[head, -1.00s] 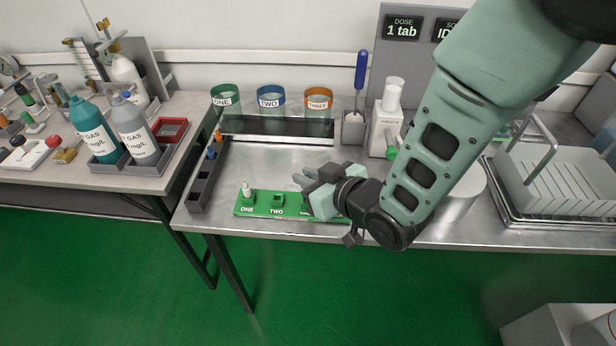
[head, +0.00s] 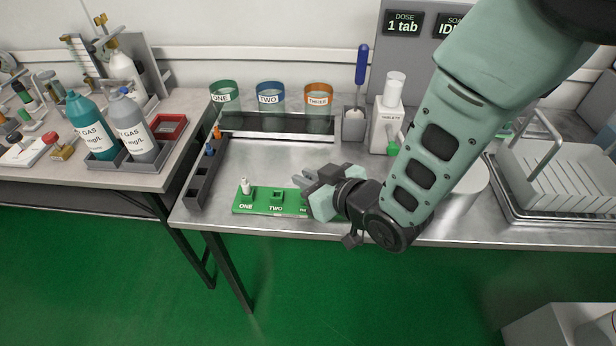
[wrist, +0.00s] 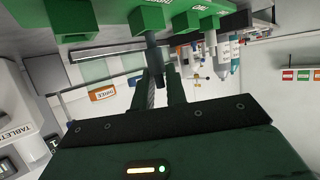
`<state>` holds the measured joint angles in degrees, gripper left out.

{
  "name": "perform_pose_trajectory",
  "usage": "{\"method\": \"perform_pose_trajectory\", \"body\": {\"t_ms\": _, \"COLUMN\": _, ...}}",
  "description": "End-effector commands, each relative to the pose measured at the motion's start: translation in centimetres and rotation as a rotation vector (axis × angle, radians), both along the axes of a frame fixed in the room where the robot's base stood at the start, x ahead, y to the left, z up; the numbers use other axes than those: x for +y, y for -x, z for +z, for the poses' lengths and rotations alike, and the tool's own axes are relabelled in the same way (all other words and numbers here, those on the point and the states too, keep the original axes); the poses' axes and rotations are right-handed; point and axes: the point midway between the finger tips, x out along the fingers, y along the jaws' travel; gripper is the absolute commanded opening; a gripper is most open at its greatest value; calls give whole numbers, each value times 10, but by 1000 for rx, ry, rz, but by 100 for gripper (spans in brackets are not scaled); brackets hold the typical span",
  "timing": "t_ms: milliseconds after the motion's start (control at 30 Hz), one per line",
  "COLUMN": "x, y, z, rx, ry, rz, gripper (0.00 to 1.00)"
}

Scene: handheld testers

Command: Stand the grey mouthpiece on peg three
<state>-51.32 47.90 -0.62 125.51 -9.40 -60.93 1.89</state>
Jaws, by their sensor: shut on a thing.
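The grey mouthpiece (wrist: 152,56) is a dark grey piece between my fingertips in the wrist view, close to a green block. I cannot tell whether it touches the block. My gripper (head: 302,182) is shut on it, low over the right part of the green peg board (head: 262,209). In the wrist view my gripper (wrist: 160,88) points toward the green blocks. The board's labels ONE and TWO show in the head view; peg three is largely hidden by my gripper. A white mouthpiece (head: 246,187) stands at peg one, and peg two (head: 277,194) looks empty.
A dark sorting rack (head: 201,184) stands left of the board. Cups labelled ONE (head: 224,96), TWO (head: 270,98) and THREE (head: 318,98) are at the back. The steel surface behind the board is clear.

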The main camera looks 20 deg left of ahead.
Motion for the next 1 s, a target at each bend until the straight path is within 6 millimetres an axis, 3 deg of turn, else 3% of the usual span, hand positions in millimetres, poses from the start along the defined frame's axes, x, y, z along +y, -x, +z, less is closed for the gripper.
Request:
{"method": "perform_pose_trajectory", "body": {"t_ms": 900, "x": 0, "y": 0, "z": -15, "rx": 0, "ry": 0, "rz": -1, "gripper": 0}}
{"method": "perform_pose_trajectory", "body": {"t_ms": 933, "x": 0, "y": 0, "z": -15, "rx": 0, "ry": 0, "rz": -1, "gripper": 22}}
{"method": "perform_pose_trajectory", "body": {"t_ms": 1000, "x": 0, "y": 0, "z": -15, "rx": 0, "ry": 0, "rz": -1, "gripper": 39}}
